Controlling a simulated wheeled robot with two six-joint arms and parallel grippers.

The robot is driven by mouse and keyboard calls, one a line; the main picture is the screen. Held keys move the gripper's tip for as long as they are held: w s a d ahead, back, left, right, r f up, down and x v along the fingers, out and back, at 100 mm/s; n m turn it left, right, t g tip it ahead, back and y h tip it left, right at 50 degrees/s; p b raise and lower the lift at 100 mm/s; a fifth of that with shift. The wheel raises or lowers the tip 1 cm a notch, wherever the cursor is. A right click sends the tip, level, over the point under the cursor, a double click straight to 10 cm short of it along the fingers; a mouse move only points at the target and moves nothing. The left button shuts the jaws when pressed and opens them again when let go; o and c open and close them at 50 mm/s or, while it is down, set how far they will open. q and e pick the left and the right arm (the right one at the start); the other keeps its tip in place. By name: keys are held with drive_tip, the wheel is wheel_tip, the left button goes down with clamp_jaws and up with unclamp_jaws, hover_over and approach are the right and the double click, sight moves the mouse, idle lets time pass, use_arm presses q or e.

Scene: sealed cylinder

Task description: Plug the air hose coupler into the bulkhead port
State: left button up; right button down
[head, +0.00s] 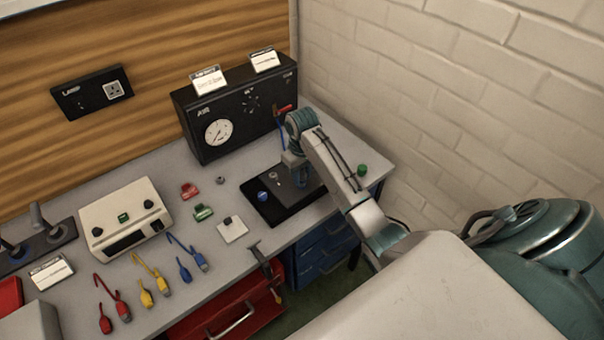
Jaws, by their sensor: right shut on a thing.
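The black air unit (247,118) marked AIR stands at the back of the bench, with a round white gauge, a dark port-like fitting (250,104) and a red lever (285,109). A short blue hose (281,131) hangs below the lever and passes behind my right arm. My right gripper (300,178) points down over the black plate (283,208), shut on what seems to be the air hose coupler; its own fingers and wrist mostly hide it. I cannot tell whether it touches the plate. My left gripper is out of view.
On the plate are a blue knob (263,196) and a grey fitting (273,175). A cream instrument box (125,218), red, yellow and blue leads (187,256), and small red and green parts (203,213) lie to the left. A brick wall (440,110) bounds the right.

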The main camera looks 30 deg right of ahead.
drive_tip(key=shift+f, duration=0.4)
drive_tip(key=c, duration=1.1)
unclamp_jaws()
drive_tip(key=shift+o, duration=0.2)
